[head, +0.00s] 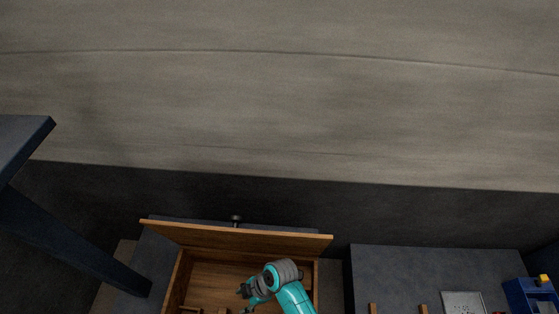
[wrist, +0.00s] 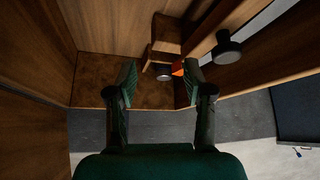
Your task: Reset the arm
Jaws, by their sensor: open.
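My gripper (head: 244,297) is at the end of my teal arm, in or just above an open wooden drawer (head: 238,238) in the head view. In the wrist view my gripper (wrist: 159,68) has its two green-black fingers spread wide apart. A wooden piece (wrist: 166,40) with a dark round end shows between and beyond the fingertips. A small orange patch (wrist: 178,68) shows beside the right finger. I cannot tell whether either finger touches anything. No object is seen held.
Wooden walls (wrist: 35,55) lie close on the left. A dark knob (wrist: 227,48) stands out at upper right. In the head view, a dark table (head: 22,140) is at left. A grey worktop (head: 435,265) with a blue holder (head: 525,292) and metal plate (head: 462,302) is at right.

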